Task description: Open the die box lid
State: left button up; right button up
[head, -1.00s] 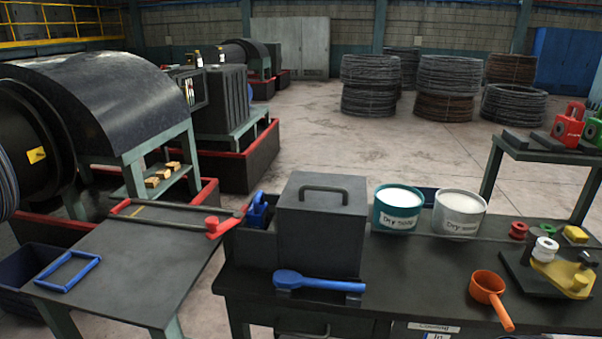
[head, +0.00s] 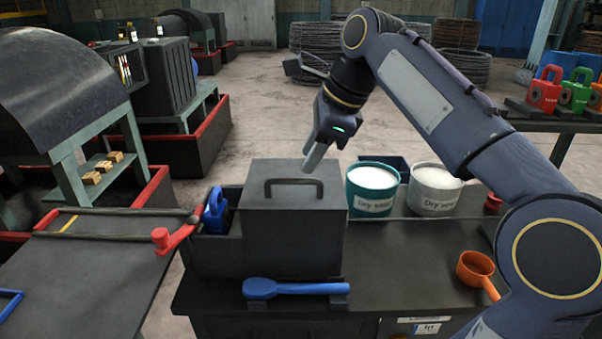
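The die box (head: 290,245) is a dark grey box on the bench in the head view. Its lid (head: 258,195) is flat on top and closed. A dark arched handle (head: 293,182) stands up from the lid. My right gripper (head: 314,160) reaches in from the right and points down just above and slightly right of the handle. It appears apart from the handle. Its fingers overlap from this side, so I cannot tell whether they are spread. My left gripper is out of view.
A teal bucket (head: 372,192) and a white bucket (head: 434,190) stand right of the box. A blue scoop (head: 295,288) lies in front. A blue die holder (head: 215,212) and a red-ended lever (head: 178,238) are at the left. An orange ladle (head: 476,268) lies at the right.

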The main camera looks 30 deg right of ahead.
aim_at(297, 179)
jog(key=x, duration=0.5)
jog(key=shift+b, duration=0.4)
grip_shut()
